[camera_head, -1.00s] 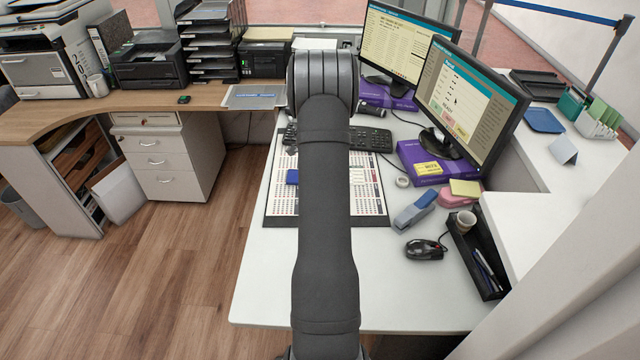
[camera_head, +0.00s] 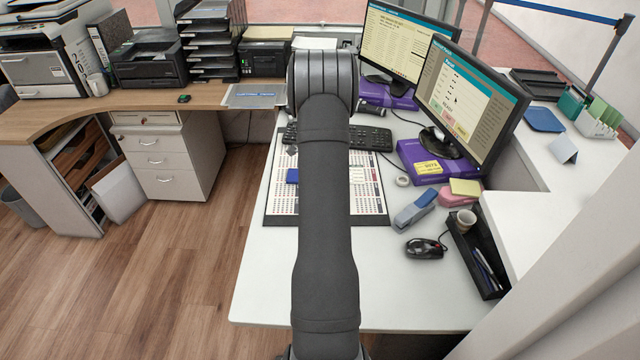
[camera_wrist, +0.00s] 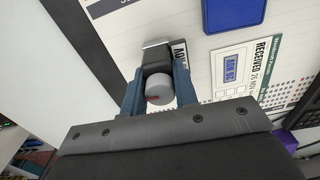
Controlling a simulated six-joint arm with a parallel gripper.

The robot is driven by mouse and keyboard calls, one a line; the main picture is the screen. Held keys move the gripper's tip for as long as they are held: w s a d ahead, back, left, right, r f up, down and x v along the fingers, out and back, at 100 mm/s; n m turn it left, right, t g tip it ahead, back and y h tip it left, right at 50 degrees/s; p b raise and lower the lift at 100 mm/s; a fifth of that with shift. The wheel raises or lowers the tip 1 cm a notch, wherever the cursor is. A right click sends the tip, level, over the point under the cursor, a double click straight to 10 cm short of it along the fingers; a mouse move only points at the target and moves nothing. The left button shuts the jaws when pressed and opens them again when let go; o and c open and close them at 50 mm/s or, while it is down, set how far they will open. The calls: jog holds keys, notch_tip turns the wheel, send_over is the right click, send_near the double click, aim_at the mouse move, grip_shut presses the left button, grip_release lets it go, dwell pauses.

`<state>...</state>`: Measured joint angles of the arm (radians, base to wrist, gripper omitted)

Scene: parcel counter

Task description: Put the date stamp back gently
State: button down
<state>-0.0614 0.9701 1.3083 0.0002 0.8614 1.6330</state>
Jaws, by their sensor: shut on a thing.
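The date stamp (camera_wrist: 157,62) shows in the wrist view as a dark body with a round grey knob and a pale metal part at its far end. My gripper (camera_wrist: 158,94) has its two blue-grey fingers on either side of it and is shut on it. The stamp is over or on the printed desk mat (camera_wrist: 185,55); I cannot tell whether it touches. In the head view my own arm hides the gripper and the stamp. The desk mat (camera_head: 279,205) lies on the white desk there.
A blue pad (camera_head: 292,176) lies on the mat, also in the wrist view (camera_wrist: 233,12). A slip marked RECEIVED (camera_wrist: 243,72) is near the stamp. A keyboard (camera_head: 370,138), stapler (camera_head: 415,208), mouse (camera_head: 424,248) and black tray (camera_head: 470,250) stand around. The desk's front left is clear.

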jog(key=shift+f, duration=0.1)
dwell(0.4)
jog(key=c, duration=1.1)
grip_release()
jog(key=shift+o, duration=0.2)
notch_tip(320, 180, up, 18)
jog(key=shift+f, duration=0.25)
jog(key=shift+f, duration=0.1)
notch_tip(320, 180, down, 17)
jog(key=shift+f, duration=0.15)
notch_tip(320, 180, up, 16)
jog(key=shift+r, duration=0.2)
jog(key=shift+r, duration=0.1)
dwell(0.4)
